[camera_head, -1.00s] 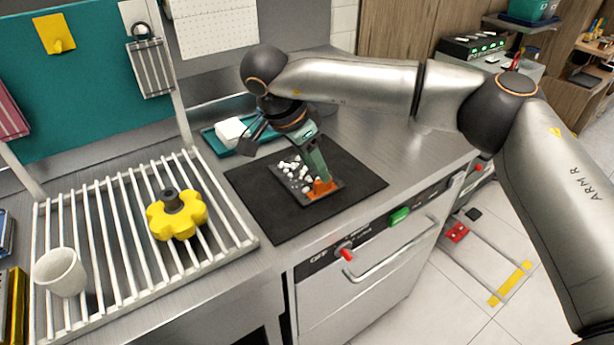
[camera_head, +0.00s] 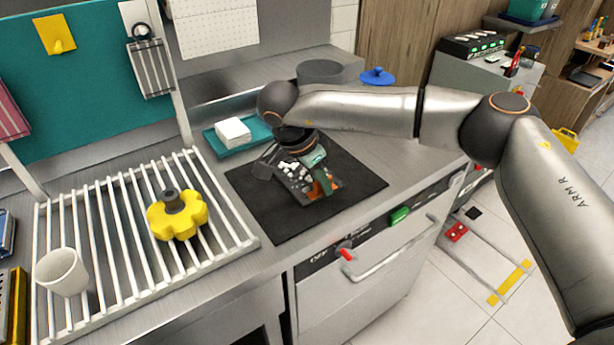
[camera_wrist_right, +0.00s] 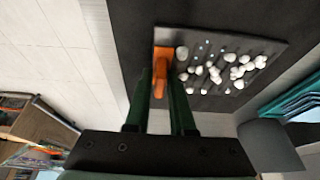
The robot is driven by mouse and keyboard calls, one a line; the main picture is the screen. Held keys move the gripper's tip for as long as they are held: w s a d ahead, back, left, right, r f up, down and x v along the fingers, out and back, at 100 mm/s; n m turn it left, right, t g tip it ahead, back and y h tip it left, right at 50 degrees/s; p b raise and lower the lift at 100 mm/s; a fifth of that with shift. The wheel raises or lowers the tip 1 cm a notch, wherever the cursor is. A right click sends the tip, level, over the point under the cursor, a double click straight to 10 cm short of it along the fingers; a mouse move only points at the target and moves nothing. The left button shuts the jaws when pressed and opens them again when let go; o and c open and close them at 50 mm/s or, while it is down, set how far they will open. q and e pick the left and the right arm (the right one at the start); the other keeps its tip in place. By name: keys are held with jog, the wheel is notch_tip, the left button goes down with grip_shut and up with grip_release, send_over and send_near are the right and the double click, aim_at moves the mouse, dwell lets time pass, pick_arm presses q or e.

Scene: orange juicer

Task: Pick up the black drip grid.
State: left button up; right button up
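The black drip grid (camera_head: 301,194) is a dark plate lying on a black mat (camera_head: 268,214) on the steel counter. Several white lumps lie on it, and an orange handle (camera_head: 327,184) stands at one end. The right wrist view shows the grid (camera_wrist_right: 225,43) and its orange handle (camera_wrist_right: 162,77) close up. My right gripper (camera_head: 319,172) is low at the handle end. Its green fingers (camera_wrist_right: 163,85) are apart, with the handle between their tips; I cannot tell whether they touch it. My left gripper is not in view.
A teal tray (camera_head: 228,148) with a white block (camera_head: 233,131) lies behind the mat. A white slatted rack (camera_head: 120,248) holds a yellow knob (camera_head: 178,215) and a white cup (camera_head: 62,272) on the left. The counter's front edge is near the mat.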

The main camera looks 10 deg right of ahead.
grip_shut()
jog(key=shift+r, duration=0.1)
dwell(0.3)
